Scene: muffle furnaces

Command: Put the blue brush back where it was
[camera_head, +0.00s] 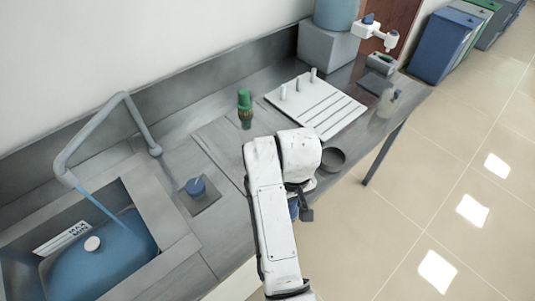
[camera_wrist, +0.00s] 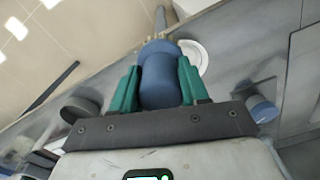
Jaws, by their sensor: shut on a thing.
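The blue brush (camera_wrist: 160,85) is between the two green fingers of my gripper (camera_wrist: 158,68) in the wrist view. The gripper is shut on its thick blue body, and pale bristles show at its far end. In the head view my gripper (camera_head: 304,205) is mostly hidden behind my white arm, at the counter's front edge. Only a bit of blue shows beside it. A green brush (camera_head: 245,105) stands upright on the counter, left of and beyond my arm.
A blue-topped round piece (camera_head: 196,188) sits on a dark square plate by the sink (camera_head: 165,235). A dark bowl (camera_head: 332,160) stands near the front edge. A white rack (camera_head: 318,105) with upright pegs lies farther back. Wrist view: a white round dish (camera_wrist: 197,55) lies beyond the brush.

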